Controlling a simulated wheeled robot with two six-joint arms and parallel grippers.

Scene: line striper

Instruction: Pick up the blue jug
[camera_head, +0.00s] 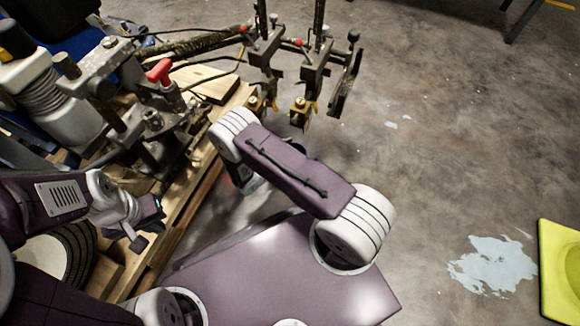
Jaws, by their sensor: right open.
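I cannot make out a clear blue jug. Blue surfaces (131,74) show only in part behind the striping machine at the upper left, and I cannot tell what they belong to. My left gripper (146,232) is at the left, beside the machine's wooden base; its jaw opening is unclear. My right gripper (246,182) is open, mostly hidden behind my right forearm, low beside the wooden edge. I see nothing held in either gripper.
The line striper (150,125), with metal clamps, hoses and a red handle (160,71), fills the upper left on wooden boards (207,82). A white ribbed part (66,112) is at its left. A yellow-green object (560,272) lies at right. The concrete floor between is clear, with a pale patch (492,264).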

